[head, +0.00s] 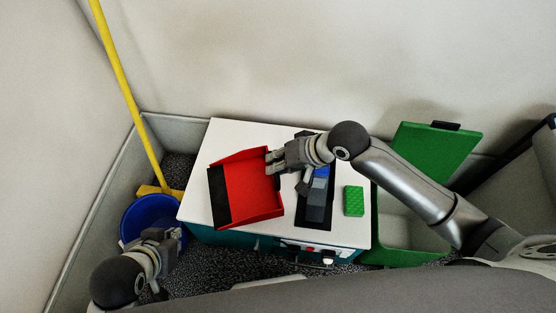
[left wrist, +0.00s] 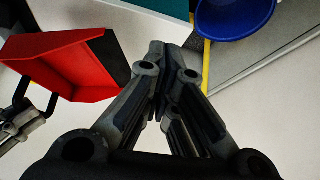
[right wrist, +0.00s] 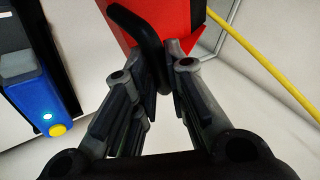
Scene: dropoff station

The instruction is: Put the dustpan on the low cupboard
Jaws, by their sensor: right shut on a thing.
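The red dustpan (head: 262,187) with a black front lip is over the left part of the white top of the low cupboard (head: 225,138). I cannot tell whether it touches the top. My right gripper (head: 273,160) is shut on its black handle, and the handle shows between the fingers in the right wrist view (right wrist: 152,45). The dustpan also shows at the left of the left wrist view (left wrist: 70,62). My left gripper (head: 166,240) is empty, low beside the cupboard's left front corner and the bucket. Its fingers come together in the left wrist view (left wrist: 167,55).
A grey and blue device (head: 316,200) and a green sponge (head: 353,201) lie on the cupboard's right part. A blue bucket (head: 140,217) and a yellow broom (head: 122,80) stand at the left. A green lidded bin (head: 435,148) is at the right. Walls are close behind.

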